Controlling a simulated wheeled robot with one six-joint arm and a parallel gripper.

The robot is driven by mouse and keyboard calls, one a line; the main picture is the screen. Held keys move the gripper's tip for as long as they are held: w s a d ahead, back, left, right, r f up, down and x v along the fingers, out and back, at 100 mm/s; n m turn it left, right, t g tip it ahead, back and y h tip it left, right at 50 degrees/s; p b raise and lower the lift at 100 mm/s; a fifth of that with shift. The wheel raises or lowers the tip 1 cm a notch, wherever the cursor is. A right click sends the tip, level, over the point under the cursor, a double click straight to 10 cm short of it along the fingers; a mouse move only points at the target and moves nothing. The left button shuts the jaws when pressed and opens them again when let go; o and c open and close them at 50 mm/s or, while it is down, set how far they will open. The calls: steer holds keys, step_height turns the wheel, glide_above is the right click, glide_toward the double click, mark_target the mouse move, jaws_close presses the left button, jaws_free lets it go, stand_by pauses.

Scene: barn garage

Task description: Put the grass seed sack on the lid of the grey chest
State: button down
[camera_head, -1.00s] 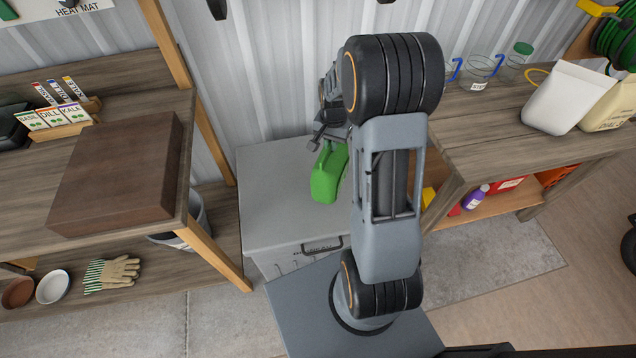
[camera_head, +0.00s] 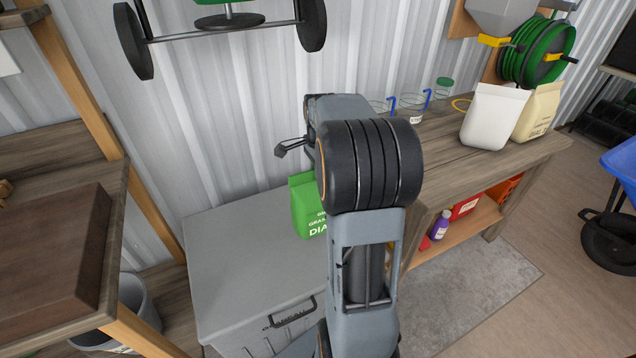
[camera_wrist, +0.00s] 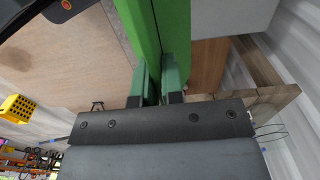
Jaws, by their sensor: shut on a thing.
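The green grass seed sack (camera_head: 304,207) stands nearly upright over the rear right part of the grey chest's lid (camera_head: 232,255). Its white lettering is partly hidden by my arm. I cannot tell whether its bottom touches the lid. In the wrist view, the sack (camera_wrist: 177,25) runs up from between the two fingers of my gripper (camera_wrist: 161,82), which are shut on it. The fingers are hidden behind my arm in the head view. The chest's front has a dark handle and a label.
At right, a workbench (camera_head: 455,160) holds a white bag (camera_head: 494,115), a beige bag (camera_head: 537,112) and jars. The lid's left and front parts are clear.

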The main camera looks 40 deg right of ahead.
steer(key=w, duration=0.1)
steer(key=w+a+f, duration=0.1)
steer(key=w, duration=0.1)
steer(key=w+a+f, duration=0.1)
steer(key=w, duration=0.1)
steer(key=shift+a+f, duration=0.2)
steer(key=w+a+f+b, duration=0.1)
steer(key=w+f, duration=0.3)
steer(key=f, duration=0.4)
steer(key=shift+a+f, duration=0.3)
steer(key=shift+a, duration=0.1)
steer(key=shift+f, duration=0.15)
steer(key=c, duration=1.2)
jaws_free()
steer(key=shift+f, duration=0.1)
steer(key=shift+c, duration=0.2)
